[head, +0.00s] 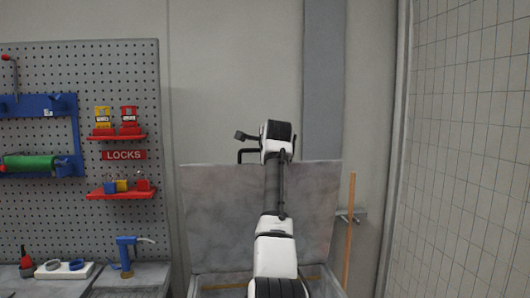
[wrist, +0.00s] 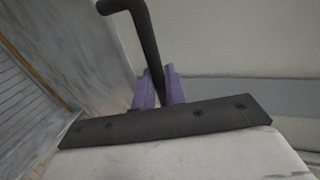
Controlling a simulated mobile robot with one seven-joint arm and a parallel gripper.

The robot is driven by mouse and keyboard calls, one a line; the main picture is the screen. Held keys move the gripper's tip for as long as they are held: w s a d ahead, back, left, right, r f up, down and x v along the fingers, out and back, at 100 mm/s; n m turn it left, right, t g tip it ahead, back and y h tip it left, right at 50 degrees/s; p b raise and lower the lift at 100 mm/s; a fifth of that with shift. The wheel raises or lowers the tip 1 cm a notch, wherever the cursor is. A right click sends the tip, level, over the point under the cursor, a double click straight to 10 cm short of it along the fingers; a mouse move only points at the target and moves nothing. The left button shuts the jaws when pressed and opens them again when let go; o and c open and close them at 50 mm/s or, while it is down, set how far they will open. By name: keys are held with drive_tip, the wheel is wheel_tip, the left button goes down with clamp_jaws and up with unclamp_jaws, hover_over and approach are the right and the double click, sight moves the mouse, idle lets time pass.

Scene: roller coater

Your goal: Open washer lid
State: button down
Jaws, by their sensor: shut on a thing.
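The washer lid (head: 215,215) is a mottled grey panel standing raised, close to upright, in the head view. Its grey face also shows at the left of the wrist view (wrist: 85,40). A black bent handle (head: 246,153) shows by the lid's top edge. In the wrist view the dark handle bar (wrist: 145,35) runs down between the purple fingers of my gripper (wrist: 160,85), which is shut on it. My arm covers the middle of the lid in the head view. The washer body (head: 225,283) shows only partly, below the lid.
A pegboard (head: 80,120) with red lock shelves (head: 118,138) stands at the left. A bench (head: 140,275) below it holds a blue tool (head: 125,250). A wooden pole (head: 350,230) stands right of the lid. A tiled wall (head: 470,150) is farther right.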

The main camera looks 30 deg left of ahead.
drive_tip(key=shift+f, duration=0.15)
drive_tip(key=c, duration=1.8)
unclamp_jaws()
drive_tip(key=shift+w, duration=0.1)
drive_tip(key=b+v, duration=0.7)
drive_tip(key=v, duration=0.7)
